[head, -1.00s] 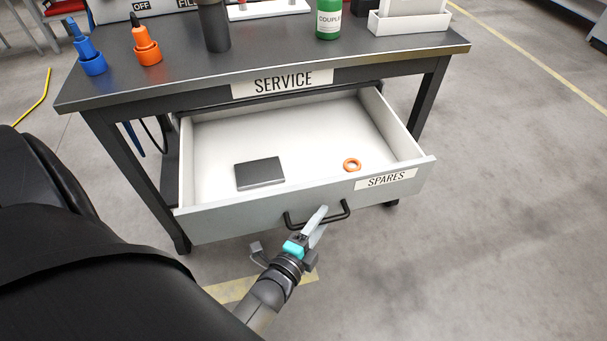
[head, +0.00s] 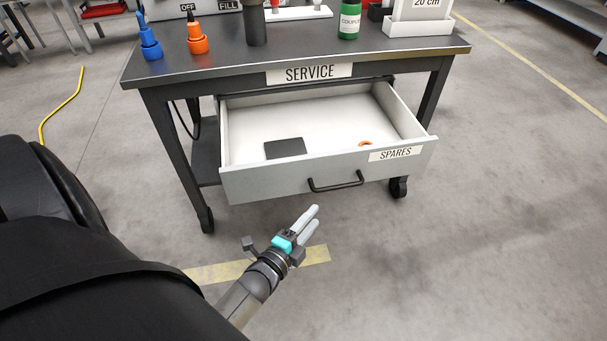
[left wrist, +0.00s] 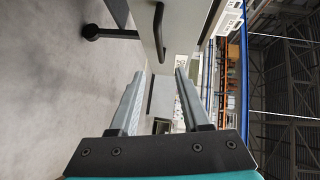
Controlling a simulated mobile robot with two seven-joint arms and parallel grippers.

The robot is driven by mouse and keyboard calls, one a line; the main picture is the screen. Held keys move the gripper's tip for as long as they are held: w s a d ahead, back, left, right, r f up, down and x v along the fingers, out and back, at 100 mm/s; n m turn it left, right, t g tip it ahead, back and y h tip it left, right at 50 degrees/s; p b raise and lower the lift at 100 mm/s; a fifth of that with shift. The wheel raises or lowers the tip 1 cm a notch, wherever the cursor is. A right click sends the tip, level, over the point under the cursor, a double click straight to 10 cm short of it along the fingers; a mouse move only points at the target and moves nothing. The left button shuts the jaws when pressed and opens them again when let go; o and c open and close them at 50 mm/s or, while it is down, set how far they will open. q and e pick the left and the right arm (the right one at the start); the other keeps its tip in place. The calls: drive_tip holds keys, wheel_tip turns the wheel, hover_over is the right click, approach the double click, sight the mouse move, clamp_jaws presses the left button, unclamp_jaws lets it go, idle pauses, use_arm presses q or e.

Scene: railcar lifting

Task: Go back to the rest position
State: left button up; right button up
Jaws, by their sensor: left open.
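My left gripper (head: 312,222) is open and empty in the head view, in front of and below the drawer handle (head: 336,182), apart from it. In the left wrist view its two fingers (left wrist: 156,103) are spread with nothing between them, and the handle (left wrist: 159,32) shows beyond them. The SPARES drawer (head: 270,186) stands open under the SERVICE table (head: 230,78). A dark flat block (head: 285,148) and an orange ring (head: 365,143) lie in it; the front wall partly hides the ring. My right gripper is not in view.
On the tabletop are a blue nozzle piece (head: 150,42), an orange one (head: 197,40), a dark cylinder (head: 256,24), a green bottle (head: 349,20) and a white tray (head: 418,27). A yellow cable (head: 62,107) lies on the floor at left. The floor right of the table is clear.

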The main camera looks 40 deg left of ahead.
use_arm(q)
drive_tip(key=shift+s, duration=0.25)
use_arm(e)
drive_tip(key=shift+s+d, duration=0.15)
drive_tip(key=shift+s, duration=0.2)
use_arm(q)
drive_tip(key=s+d+f+n+g, duration=0.1)
drive_tip(key=s+f+n+g, duration=0.35)
drive_tip(key=f, duration=0.45)
drive_tip(key=s+d+f+n+g, duration=0.2)
drive_tip(key=s+f+n+g, duration=0.1)
drive_tip(key=s+f, duration=0.4)
drive_tip(key=s+f+n+g, duration=0.3)
drive_tip(key=s+f, duration=0.2)
drive_tip(key=s, duration=0.3)
drive_tip(key=s+a+f+n+g, duration=0.1)
drive_tip(key=s+f+n+g, duration=0.2)
drive_tip(key=s+f, duration=0.2)
drive_tip(key=s+p, duration=0.1)
drive_tip(key=s, duration=0.2)
drive_tip(key=shift+s+a+f+g, duration=0.2)
drive_tip(key=shift+s+f+g, duration=0.05)
drive_tip(key=shift+s+g, duration=0.1)
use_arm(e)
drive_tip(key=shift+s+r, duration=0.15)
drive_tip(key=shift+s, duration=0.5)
use_arm(q)
drive_tip(key=shift+w, duration=0.1)
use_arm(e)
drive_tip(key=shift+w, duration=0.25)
